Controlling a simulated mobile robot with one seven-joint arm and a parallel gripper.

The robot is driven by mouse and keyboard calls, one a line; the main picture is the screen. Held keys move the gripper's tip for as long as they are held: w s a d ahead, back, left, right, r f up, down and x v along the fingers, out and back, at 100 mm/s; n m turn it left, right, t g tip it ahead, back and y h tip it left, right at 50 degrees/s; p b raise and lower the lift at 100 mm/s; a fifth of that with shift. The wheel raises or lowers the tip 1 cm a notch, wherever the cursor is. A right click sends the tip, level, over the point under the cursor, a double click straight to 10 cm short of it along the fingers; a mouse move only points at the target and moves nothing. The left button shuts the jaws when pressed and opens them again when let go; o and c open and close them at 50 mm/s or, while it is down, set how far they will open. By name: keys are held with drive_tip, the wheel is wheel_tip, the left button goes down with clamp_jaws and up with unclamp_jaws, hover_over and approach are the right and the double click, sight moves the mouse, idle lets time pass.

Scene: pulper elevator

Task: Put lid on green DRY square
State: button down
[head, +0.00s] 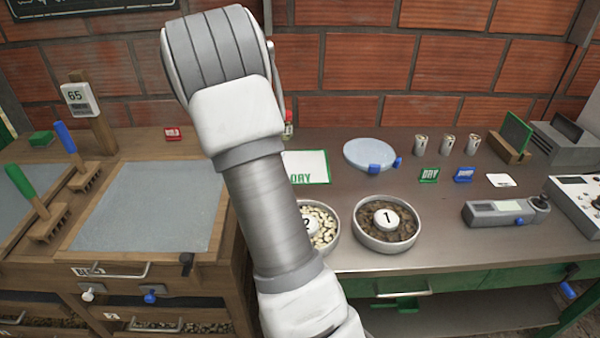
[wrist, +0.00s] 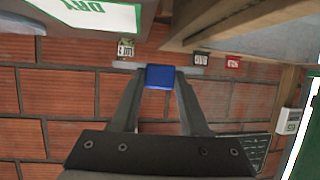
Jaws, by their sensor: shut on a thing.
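The green-bordered white DRY square (head: 308,165) lies on the metal worktop, its left part hidden behind my arm in the head view. It also shows upside down at the top left of the wrist view (wrist: 95,12). My gripper (wrist: 160,78) is shut on the blue grip of the lid (wrist: 160,77). A thin grey strip, apparently the lid's edge, shows at both sides of the grip. The lid is apart from the DRY square. My arm hides the gripper and the held lid in the head view.
A pale blue disc (head: 368,152) with blue fittings lies right of the square. Bowl 1 (head: 387,240) and bowl 2 (head: 325,242) stand in front. A brick wall (head: 360,75) closes the back.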

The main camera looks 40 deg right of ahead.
drive_tip(key=s+d+r+m+g+h+b, duration=0.1)
drive_tip(key=s+d+r+m+g+h, duration=0.15)
drive_tip(key=d, duration=0.35)
drive_tip(key=s+d+r+m+g+h+b, duration=0.1)
drive_tip(key=s+d, duration=0.2)
drive_tip(key=d, duration=0.3)
drive_tip(key=s+d+r+m+g+h+b, duration=0.1)
drive_tip(key=s+d+r+m+g, duration=0.15)
drive_tip(key=d, duration=0.35)
drive_tip(key=shift+t, duration=0.5)
drive_tip(key=w+a+f, duration=0.3)
drive_tip(key=a+f, duration=0.1)
drive_tip(key=w+a+f, duration=0.3)
drive_tip(key=w+a, duration=0.1)
drive_tip(key=shift+w+f, duration=0.15)
drive_tip(key=shift+f, duration=0.2)
drive_tip(key=shift+f+b, duration=0.8)
drive_tip(key=shift+f, duration=1.25)
drive_tip(key=shift+f+b, duration=0.55)
drive_tip(key=shift+f, duration=0.1)
drive_tip(key=shift+c, duration=2.1)
unclamp_jaws()
drive_tip(key=shift+r, duration=0.15)
